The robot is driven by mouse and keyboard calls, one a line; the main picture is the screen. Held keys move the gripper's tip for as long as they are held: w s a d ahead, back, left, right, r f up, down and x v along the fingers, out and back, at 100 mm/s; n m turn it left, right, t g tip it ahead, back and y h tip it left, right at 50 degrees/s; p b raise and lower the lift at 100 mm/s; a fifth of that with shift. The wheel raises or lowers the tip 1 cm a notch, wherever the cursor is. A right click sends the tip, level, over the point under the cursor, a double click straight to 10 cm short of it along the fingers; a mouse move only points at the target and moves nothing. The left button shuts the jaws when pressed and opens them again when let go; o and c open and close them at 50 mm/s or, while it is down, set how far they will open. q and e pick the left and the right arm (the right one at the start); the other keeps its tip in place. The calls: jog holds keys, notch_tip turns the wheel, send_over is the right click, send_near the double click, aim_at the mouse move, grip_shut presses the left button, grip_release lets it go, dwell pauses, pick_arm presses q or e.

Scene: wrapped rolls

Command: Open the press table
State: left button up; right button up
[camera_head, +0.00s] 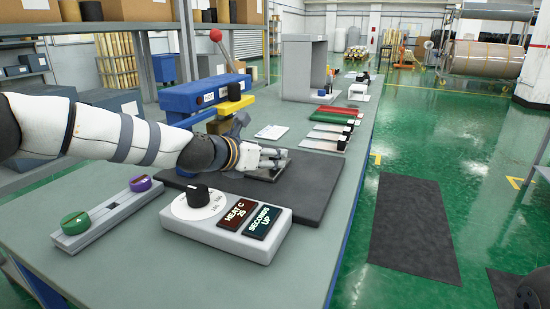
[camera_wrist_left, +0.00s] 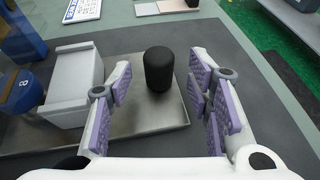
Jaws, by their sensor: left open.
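The press, with a blue body (camera_head: 205,93), a yellow part (camera_head: 232,106) and a red-ball lever (camera_head: 216,35), stands on the bench beyond my left forearm. A flat metal plate (camera_head: 268,172) lies at its front, over a dark mat; it also shows in the left wrist view (camera_wrist_left: 150,118). A black knob (camera_wrist_left: 158,68) stands upright at the plate's edge. My left gripper (camera_head: 283,158) is open above the plate. In the left wrist view its purple-padded fingers are on both sides of the knob, with gaps visible.
A heater box (camera_head: 225,217) with a dial and two displays sits in front of the dark mat (camera_head: 310,180). A grey strip with green and purple knobs (camera_head: 105,212) lies left of it. Coloured sheets (camera_head: 333,117) and a grey housing (camera_head: 303,68) stand farther back.

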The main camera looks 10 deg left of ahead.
pick_arm(q)
jog(key=x, duration=0.3)
jog(key=shift+f, duration=0.2)
jog(key=shift+w+d+b, duration=0.2)
jog(key=shift+w+b, duration=0.1)
jog(key=shift+w, duration=0.1)
jog(key=shift+r, duration=0.1)
grip_shut()
jog(key=d, duration=0.4)
jog(key=s+d, duration=0.1)
jog(key=d, duration=0.3)
jog(key=s+d+p, duration=0.1)
jog(key=d, duration=0.3)
jog(key=shift+s+d, duration=0.15)
jog(key=shift+s, duration=0.1)
